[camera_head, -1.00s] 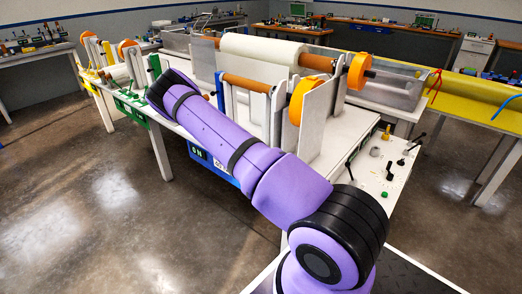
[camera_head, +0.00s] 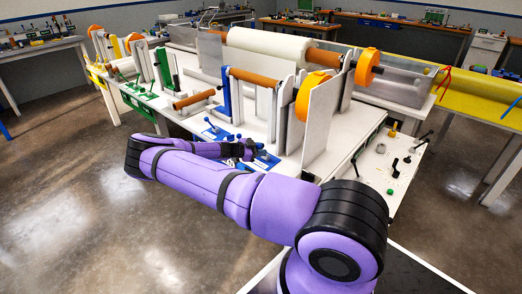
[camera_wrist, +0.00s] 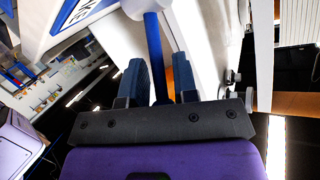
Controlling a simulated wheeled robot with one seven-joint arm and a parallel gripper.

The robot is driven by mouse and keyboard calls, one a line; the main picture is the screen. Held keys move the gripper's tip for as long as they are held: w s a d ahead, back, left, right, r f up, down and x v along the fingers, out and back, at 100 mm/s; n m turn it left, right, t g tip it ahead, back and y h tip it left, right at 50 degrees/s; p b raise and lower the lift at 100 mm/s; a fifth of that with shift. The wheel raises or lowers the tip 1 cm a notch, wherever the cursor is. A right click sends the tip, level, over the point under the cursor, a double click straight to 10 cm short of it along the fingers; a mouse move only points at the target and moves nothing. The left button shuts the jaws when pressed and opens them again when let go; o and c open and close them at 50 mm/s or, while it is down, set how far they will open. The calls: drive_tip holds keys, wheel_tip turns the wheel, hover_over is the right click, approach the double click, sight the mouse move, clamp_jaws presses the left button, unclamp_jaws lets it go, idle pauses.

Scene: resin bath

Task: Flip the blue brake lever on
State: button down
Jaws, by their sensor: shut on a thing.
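My gripper (camera_head: 246,150) is low at the front of the main bench, over a blue plate (camera_head: 266,161). In the wrist view, my gripper's two dark blue fingers (camera_wrist: 160,82) stand on either side of a blue lever rod (camera_wrist: 154,45). The gripper is shut on this blue lever. The rod's lower end is hidden between the fingers. In the head view the held lever is hidden by my gripper.
A blue upright (camera_head: 225,95) and an orange-brown roller (camera_head: 255,78) stand behind my gripper. Small blue levers (camera_head: 212,128) sit to its left. An orange wheel (camera_head: 312,95) and a grey panel (camera_head: 320,120) stand to its right. The floor (camera_head: 80,200) at left is clear.

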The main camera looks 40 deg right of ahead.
idle(0.3)
drive_tip(key=c, duration=1.2)
unclamp_jaws()
drive_tip(key=shift+o, duration=0.2)
drive_tip(key=v, duration=1.1)
